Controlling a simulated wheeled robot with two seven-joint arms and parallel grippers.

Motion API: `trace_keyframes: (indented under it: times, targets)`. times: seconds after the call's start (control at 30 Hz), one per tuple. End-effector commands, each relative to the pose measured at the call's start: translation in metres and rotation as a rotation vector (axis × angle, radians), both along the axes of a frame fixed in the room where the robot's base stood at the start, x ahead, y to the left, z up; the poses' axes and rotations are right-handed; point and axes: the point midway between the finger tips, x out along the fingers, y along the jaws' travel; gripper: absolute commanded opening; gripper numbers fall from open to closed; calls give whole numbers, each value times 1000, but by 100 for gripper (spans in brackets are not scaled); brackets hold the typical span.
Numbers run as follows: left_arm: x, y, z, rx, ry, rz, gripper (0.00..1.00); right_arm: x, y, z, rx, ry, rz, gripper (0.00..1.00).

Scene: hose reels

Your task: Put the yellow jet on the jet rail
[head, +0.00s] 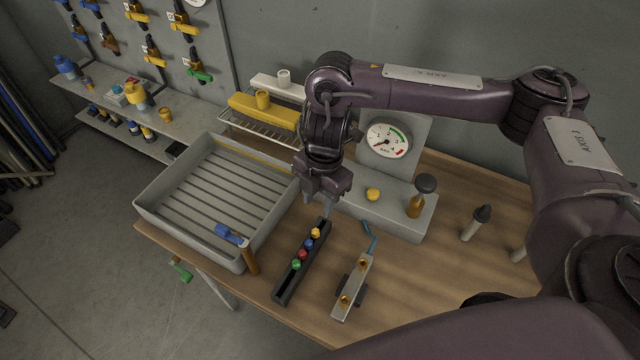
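The dark jet rail (287,288) lies on the wooden table in the head view, below and left of the picture's middle-right. A small yellow jet (316,232) sits at its far end, in line with a blue jet (309,244), a red jet (303,254) and a green jet (296,265). I cannot tell how deeply the yellow jet is seated. My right gripper (319,207) points down just above and behind the yellow jet. Its fingers look apart, with nothing visible between them. My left gripper is out of view.
A grey slatted tray (150,212) stands left of the rail, with a blue-handled item (230,234) at its corner. A metal bar with brass fittings (352,288) lies right of the rail. A gauge (387,140) and a grey block (405,207) with a yellow knob (373,194) stand behind.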

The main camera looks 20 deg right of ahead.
Motion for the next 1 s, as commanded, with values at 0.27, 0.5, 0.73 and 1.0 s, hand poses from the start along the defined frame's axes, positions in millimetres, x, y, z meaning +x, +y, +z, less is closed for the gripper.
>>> trace_keyframes:
  times: [0.27,0.5,0.73,1.0]
  targets:
    - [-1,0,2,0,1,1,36,2,-4,33,-1,-2,0,39]
    - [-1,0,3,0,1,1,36,2,-4,37,0,1,-1,39]
    - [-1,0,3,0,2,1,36,2,-4,37,0,1,-1,39]
    - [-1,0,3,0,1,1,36,2,-4,37,0,1,0,39]
